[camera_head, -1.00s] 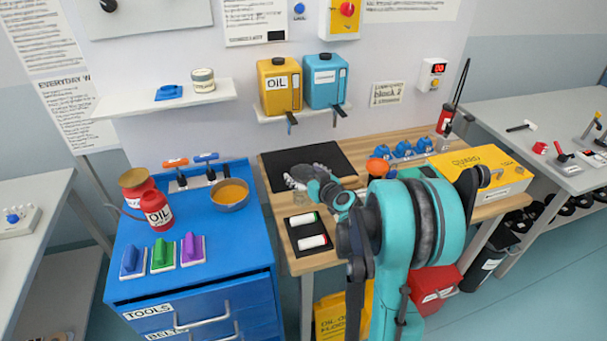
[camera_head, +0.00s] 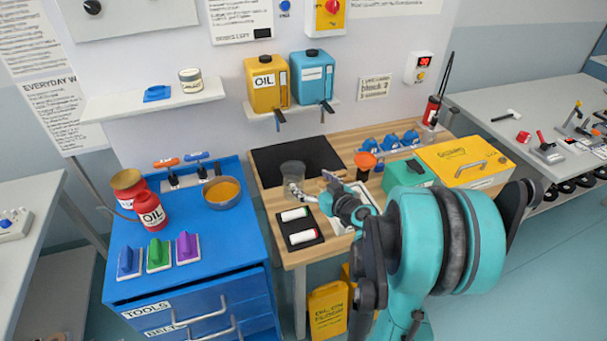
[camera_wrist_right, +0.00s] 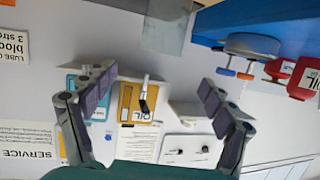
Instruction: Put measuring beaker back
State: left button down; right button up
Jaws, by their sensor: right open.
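The measuring beaker (camera_head: 293,171) is a clear grey cup standing upright on the wooden workbench, by the front of the black mat (camera_head: 315,154). My right gripper (camera_head: 312,188) is just right of it and nearer to me, with its fingers spread. I cannot tell in the head view whether a fingertip touches the beaker. In the right wrist view the gripper (camera_wrist_right: 157,82) is open and nothing is between its fingers. A translucent grey shape, likely the beaker (camera_wrist_right: 168,32), shows beyond the fingertips there. My left gripper is not in view.
A black tray (camera_head: 298,241) with two white rollers lies in front. An orange funnel (camera_head: 365,160), a green box (camera_head: 409,174) and a yellow case (camera_head: 466,160) stand to the right. Yellow (camera_head: 266,84) and blue (camera_head: 312,78) canisters hang above. A blue tool cart (camera_head: 240,250) is left.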

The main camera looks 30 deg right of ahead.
jog(key=s+a+n+g+y, duration=0.1)
jog(key=s+a+g+y, duration=0.25)
jog(key=a, duration=1.05)
jog(key=s+a+g+h, duration=0.1)
jog(key=s+a+g, duration=0.1)
jog(key=s, duration=0.5)
jog(key=s+a+g+h, duration=0.2)
jog(key=s+a, duration=0.3)
jog(key=s, duration=0.2)
jog(key=shift+s+f+m, duration=0.15)
jog(key=shift+f+m, duration=0.05)
jog(key=shift+m, duration=0.1)
jog(key=shift+a, duration=0.1)
